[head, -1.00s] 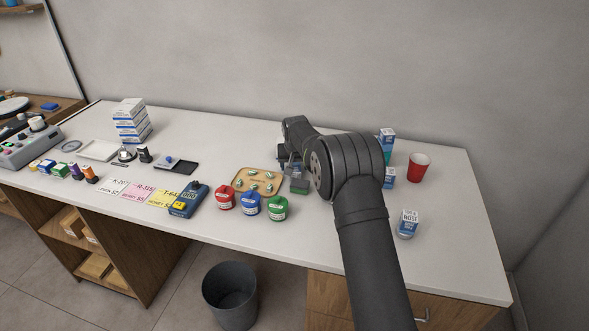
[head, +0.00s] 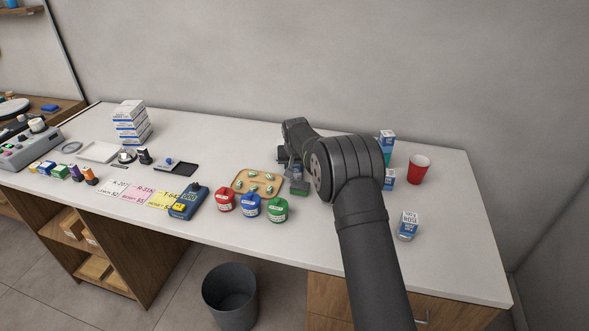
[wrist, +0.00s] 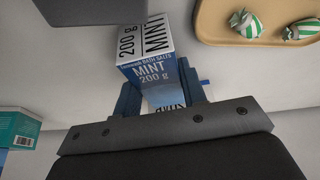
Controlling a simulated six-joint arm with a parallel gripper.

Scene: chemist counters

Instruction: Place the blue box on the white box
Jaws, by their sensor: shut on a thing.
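My gripper (wrist: 158,92) is shut on a blue and white box (wrist: 148,70) printed "MINT 200 g"; the two blue-grey fingers flank it. A white part with dark letters shows between the fingers; I cannot tell if it is the same box. In the head view my arm hides most of the gripper and the box. A stack of white boxes (head: 131,122) with blue stripes stands at the back left. Which white box the task means is unclear.
A tan tray (head: 240,187) with striped sweets lies left of the gripper. Red (head: 225,199), blue (head: 250,205) and green (head: 277,210) containers stand in front.

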